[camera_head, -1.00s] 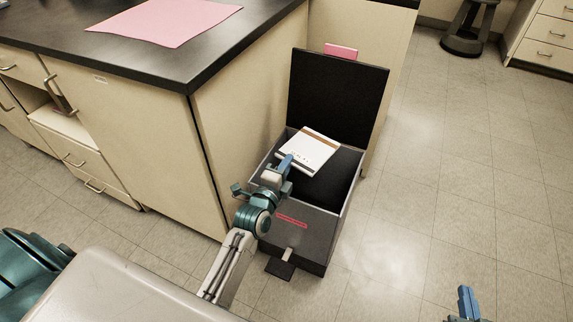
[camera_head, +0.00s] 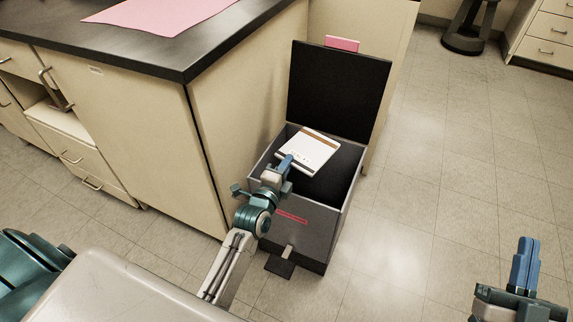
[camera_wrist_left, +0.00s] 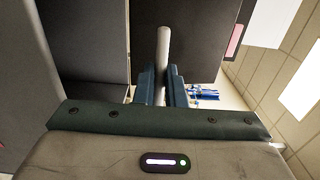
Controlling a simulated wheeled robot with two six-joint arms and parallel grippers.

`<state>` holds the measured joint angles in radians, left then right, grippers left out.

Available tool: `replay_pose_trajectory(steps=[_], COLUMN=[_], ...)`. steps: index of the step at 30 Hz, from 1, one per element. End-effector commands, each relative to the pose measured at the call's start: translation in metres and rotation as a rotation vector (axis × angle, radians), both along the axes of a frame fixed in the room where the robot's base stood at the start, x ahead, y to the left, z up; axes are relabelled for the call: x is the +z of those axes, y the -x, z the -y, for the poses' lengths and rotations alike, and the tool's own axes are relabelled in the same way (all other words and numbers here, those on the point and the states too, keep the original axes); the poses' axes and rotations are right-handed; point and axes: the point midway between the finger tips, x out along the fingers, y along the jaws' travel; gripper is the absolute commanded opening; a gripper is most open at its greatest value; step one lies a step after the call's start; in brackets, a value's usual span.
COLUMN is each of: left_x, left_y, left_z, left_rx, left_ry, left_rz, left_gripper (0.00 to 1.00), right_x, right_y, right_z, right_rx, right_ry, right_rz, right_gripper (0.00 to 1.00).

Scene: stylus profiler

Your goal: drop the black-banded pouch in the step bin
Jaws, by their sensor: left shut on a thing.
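My left gripper (camera_head: 285,162) is shut on a white pouch (camera_head: 308,152) over the open step bin (camera_head: 318,235). In the left wrist view the pouch (camera_wrist_left: 163,60) shows edge-on between the blue fingers (camera_wrist_left: 160,88). The bin is a dark grey box with a red label, a front pedal (camera_head: 281,264) and its lid (camera_head: 338,88) standing open. My right gripper (camera_head: 525,262) is at the lower right, empty, its fingers together.
A beige cabinet with a black countertop (camera_head: 240,30) stands close to the bin's left. A pink sheet (camera_head: 160,12) lies on it. A pink tag (camera_head: 342,44) shows at the lid's top. A dark stool (camera_head: 465,35) stands at the back right. The floor right of the bin is clear.

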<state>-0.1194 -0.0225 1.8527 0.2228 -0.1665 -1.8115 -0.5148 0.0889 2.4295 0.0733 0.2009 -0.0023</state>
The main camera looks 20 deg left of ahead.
Motion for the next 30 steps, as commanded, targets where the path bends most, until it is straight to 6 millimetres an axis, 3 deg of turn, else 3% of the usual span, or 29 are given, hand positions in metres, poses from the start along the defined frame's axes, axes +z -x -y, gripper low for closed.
replay_pose_trajectory(steps=[14, 15, 18, 30], left_x=[-0.0013, -0.0013, -0.0013, -0.0032], left_y=[-0.0001, -0.0001, -0.0001, 0.0093], left_z=[0.0, 0.0, 0.0, -0.0003], left_rx=[0.0, 0.0, 0.0, 0.0], left_ry=[0.0, 0.0, 0.0, 0.0], left_rz=[0.001, 0.001, 0.001, -0.002], left_gripper=[0.0, 0.18, 0.35, 0.35], right_x=[0.0096, 0.0096, 0.0095, 0.0096], right_y=[0.0031, 0.0031, 0.003, 0.0033], right_z=[-0.0001, -0.0001, -0.0001, -0.0001], right_rx=[-0.001, -0.001, 0.0, -0.001], right_ry=[0.004, 0.005, 0.004, 0.004], right_rz=[0.058, 0.057, 0.057, 0.061], right_gripper=[0.0, 0.0, 0.0, 0.0])
